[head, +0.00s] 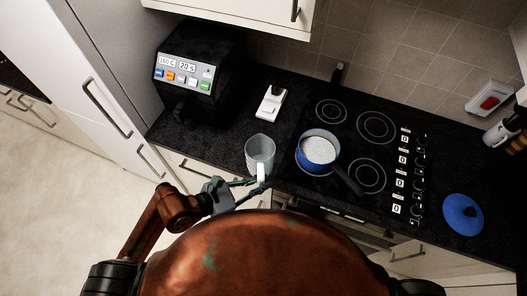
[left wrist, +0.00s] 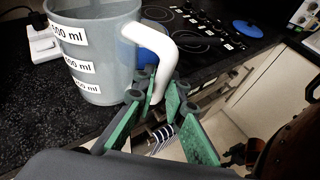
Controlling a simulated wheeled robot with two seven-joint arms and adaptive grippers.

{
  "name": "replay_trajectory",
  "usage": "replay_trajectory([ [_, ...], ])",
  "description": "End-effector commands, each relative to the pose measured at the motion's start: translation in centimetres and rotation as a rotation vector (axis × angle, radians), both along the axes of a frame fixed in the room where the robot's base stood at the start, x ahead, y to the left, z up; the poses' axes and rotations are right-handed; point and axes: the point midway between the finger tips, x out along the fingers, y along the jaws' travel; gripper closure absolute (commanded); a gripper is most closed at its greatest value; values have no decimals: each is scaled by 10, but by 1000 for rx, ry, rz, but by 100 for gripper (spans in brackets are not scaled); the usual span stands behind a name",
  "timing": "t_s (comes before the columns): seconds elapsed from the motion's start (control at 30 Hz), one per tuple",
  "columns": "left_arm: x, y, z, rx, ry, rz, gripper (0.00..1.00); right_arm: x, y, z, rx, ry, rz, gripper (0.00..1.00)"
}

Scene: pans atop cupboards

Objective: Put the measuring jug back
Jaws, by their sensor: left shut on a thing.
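The measuring jug (head: 260,152) is grey and translucent with a white handle. In the head view it is upright at the front edge of the black worktop, left of the hob. In the left wrist view the jug (left wrist: 97,45) shows ml labels. My left gripper (head: 256,183) is shut on the jug's white handle, and its green-padded fingers (left wrist: 155,95) lie on either side of the handle in the wrist view. I cannot tell whether the jug's base touches the worktop. My right gripper is not in view.
A blue saucepan (head: 318,150) with white contents stands on the hob (head: 374,128), its handle toward the front. A white kitchen scale (head: 270,104) lies behind the jug. A black appliance (head: 190,70) stands left, a blue lid (head: 463,213) right. Worktop between appliance and jug is clear.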

Motion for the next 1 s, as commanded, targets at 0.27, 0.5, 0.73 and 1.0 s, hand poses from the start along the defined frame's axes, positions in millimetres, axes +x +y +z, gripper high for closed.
replay_trajectory([
  [0.27, 20, -4, -16, -1, -6, -12, 100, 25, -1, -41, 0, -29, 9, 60],
  [0.5, 77, -3, -35, -2, 2, -7, 100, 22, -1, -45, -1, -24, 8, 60],
  [0.73, 115, -3, -74, -3, 4, -7, 100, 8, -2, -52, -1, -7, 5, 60],
  [1.0, 133, -3, -95, -1, 0, -7, 100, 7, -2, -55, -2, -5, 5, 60],
])
